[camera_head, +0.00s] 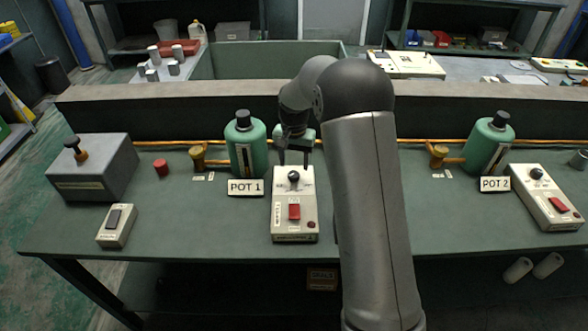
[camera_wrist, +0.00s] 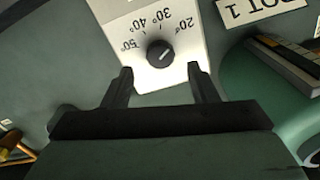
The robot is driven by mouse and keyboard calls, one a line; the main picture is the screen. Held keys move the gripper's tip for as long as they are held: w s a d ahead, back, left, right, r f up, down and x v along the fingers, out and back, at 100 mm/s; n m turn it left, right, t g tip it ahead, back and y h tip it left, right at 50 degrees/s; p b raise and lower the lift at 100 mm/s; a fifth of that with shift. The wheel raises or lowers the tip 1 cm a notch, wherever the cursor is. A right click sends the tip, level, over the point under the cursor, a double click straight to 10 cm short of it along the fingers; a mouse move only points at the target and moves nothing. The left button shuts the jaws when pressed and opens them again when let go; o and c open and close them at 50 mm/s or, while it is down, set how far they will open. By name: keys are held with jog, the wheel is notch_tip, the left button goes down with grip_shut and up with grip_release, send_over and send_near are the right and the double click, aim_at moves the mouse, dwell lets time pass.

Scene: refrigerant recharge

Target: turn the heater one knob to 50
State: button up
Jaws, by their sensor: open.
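Heater one is a white box (camera_head: 295,220) on the green bench, by the POT 1 sign, with a red switch (camera_head: 294,212) and a black knob (camera_head: 294,176) at its far end. In the wrist view the knob (camera_wrist: 160,53) has a scale around it reading 20, 30, 40 and 50 degrees, seen upside down. A short light mark shows on the knob; I cannot tell exactly which number it meets. My gripper (camera_head: 294,158) points down over the knob end. In the wrist view its open fingers (camera_wrist: 160,72) stand apart, with the knob lying just beyond the tips, untouched.
The POT 1 sign (camera_head: 246,187) and a green bottle (camera_head: 246,145) stand close on the left. A grey box (camera_head: 92,170) sits farther left. A second heater (camera_head: 547,197) stands at the right by the POT 2 sign (camera_head: 495,184). Copper pipe runs along the back.

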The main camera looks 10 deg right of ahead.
aim_at(294, 174)
jog(key=shift+f, duration=2.3)
jog(key=shift+c, duration=0.3)
jog(key=c, duration=0.9)
